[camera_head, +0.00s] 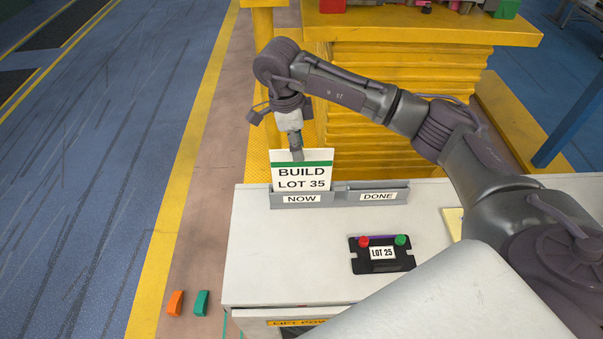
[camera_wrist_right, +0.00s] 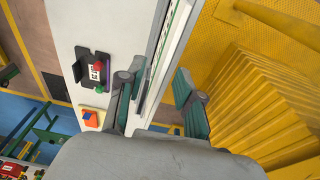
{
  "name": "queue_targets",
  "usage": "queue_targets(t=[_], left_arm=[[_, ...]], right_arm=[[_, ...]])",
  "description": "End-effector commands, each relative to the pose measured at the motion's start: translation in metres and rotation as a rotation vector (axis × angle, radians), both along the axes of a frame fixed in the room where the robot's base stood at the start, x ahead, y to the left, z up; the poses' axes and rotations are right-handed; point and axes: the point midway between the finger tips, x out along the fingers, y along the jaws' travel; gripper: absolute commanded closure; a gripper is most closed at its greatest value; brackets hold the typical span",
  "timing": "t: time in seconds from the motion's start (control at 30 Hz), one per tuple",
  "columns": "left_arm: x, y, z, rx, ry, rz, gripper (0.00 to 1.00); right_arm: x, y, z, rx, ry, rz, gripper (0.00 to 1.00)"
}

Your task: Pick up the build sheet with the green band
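The build sheet (camera_head: 302,174) is a white card with a green band along its top, lettered BUILD LOT 35. It stands upright in the NOW slot of a grey holder (camera_head: 340,199). My right gripper (camera_head: 296,153) points down at the sheet's top edge, with a finger in front of the band. In the right wrist view my right gripper (camera_wrist_right: 158,92) has its two fingers well apart, with a pale, narrow edge between them; I cannot tell if either finger touches the sheet. My left gripper is not in view.
The DONE slot (camera_head: 378,196) beside NOW is empty. A black LOT 25 device (camera_head: 382,266) with red and green knobs lies on the white cabinet top (camera_head: 270,250). A yellow ribbed stack (camera_head: 410,110) stands close behind the holder. Orange (camera_head: 175,303) and green (camera_head: 201,303) blocks are at lower left.

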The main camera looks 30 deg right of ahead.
Motion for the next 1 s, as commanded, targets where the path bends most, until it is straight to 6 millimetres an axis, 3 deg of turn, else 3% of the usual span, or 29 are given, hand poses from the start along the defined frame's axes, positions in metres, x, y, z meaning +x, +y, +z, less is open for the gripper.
queue_targets(t=[0.27, 0.4, 0.53, 0.83, 1.0], left_arm=[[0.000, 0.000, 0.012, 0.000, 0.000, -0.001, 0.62], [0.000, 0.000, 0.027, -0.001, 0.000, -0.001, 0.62], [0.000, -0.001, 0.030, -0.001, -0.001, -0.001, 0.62], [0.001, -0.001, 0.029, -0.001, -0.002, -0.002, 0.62], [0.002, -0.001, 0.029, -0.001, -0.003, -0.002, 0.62]], right_arm=[[-0.002, -0.005, -0.021, 0.001, 0.004, -0.001, 0.65], [-0.004, -0.012, -0.040, 0.001, 0.006, -0.001, 0.65], [-0.004, -0.013, -0.058, 0.002, 0.002, 0.001, 0.65], [-0.004, -0.014, -0.065, 0.002, -0.001, 0.002, 0.65], [-0.004, -0.014, -0.065, 0.002, -0.001, 0.002, 0.91]])
